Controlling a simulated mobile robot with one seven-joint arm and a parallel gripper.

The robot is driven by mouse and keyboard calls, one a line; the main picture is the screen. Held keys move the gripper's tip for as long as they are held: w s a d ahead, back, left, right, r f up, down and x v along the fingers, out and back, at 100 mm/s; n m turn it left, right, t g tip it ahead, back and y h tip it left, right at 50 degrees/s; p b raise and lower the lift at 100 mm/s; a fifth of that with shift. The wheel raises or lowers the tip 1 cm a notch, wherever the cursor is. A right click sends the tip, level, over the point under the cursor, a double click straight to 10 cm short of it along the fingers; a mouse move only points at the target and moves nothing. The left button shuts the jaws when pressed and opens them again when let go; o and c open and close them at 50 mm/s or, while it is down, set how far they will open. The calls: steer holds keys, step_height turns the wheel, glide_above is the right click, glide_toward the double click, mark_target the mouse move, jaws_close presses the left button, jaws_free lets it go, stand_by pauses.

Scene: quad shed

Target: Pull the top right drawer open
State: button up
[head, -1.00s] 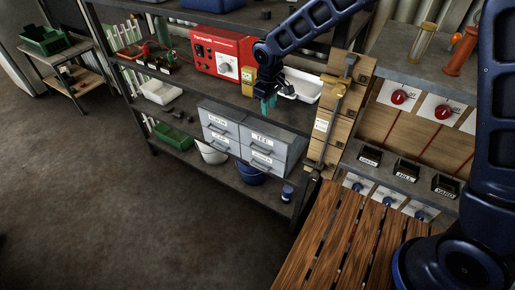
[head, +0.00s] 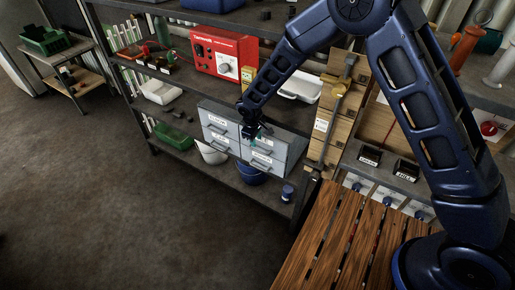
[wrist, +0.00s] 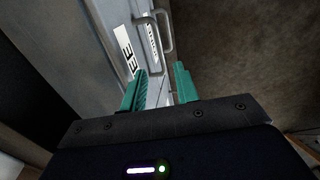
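The grey drawer cabinet (head: 214,108) has two columns of two drawers with white labels and bar handles. The top right drawer (head: 275,148) looks shut and is partly hidden by my gripper (head: 256,141), which is right in front of it. In the wrist view, my gripper (wrist: 160,88) has two teal fingers standing apart, with no handle seen between them. I cannot tell for certain which drawer each belongs to. A label (wrist: 124,50) lies left of the fingers.
The cabinet stands on a dark metal shelf (head: 175,147). The floor in front is clear.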

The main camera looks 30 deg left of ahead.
mark_target(257, 147)
steer(key=f, duration=0.2)
steer(key=w+f, duration=0.1)
steer(key=f, duration=0.4)
steer(key=shift+w, duration=0.15)
jaws_close()
